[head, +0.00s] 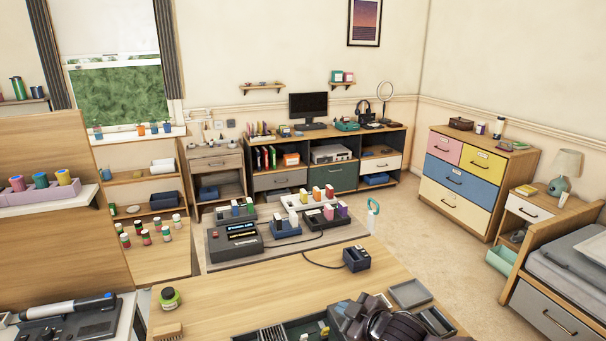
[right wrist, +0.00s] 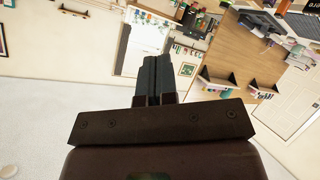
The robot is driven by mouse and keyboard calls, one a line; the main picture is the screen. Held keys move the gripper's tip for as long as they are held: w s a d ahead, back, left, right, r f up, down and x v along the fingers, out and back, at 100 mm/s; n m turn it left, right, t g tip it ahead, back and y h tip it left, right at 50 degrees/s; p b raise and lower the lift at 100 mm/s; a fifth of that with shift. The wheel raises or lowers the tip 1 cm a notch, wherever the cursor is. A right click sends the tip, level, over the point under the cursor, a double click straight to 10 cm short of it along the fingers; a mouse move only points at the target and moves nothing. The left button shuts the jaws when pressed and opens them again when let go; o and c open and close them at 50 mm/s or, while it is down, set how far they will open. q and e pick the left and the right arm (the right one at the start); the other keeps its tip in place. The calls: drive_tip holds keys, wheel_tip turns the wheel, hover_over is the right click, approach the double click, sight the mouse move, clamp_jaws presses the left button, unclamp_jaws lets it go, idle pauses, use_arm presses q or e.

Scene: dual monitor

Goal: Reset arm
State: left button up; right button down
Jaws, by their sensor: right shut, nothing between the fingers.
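My right gripper (head: 352,311) shows at the bottom of the head view, dark and partly cut off by the lower edge. It is above the near wooden table (head: 240,296), over the open dark tray of small parts. In the right wrist view the two dark fingers (right wrist: 154,76) lie against each other, with nothing between them. My left gripper is in neither view.
A dark tray (head: 262,336) of small parts and a grey bin (head: 410,293) are around the right gripper. A small dark device (head: 356,258) with a cable, a green-labelled jar (head: 169,298) and a brush (head: 168,333) stand on the table. The table's middle is clear.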

drive_tip(key=s+d+f+m+h+b, duration=0.1)
drive_tip(key=s+d+f+m+h, duration=0.2)
drive_tip(key=s+d+f+m, duration=0.3)
drive_tip(key=s+d+f+m+t+h+b, duration=0.1)
drive_tip(key=s+d+f+m+h, duration=0.3)
drive_tip(key=s, duration=1.7)
drive_tip(key=d+f+m, duration=0.2)
drive_tip(key=d+f, duration=0.3)
drive_tip(key=d, duration=0.3)
drive_tip(key=shift+s+f+h, duration=0.2)
drive_tip(key=shift+h, duration=0.1)
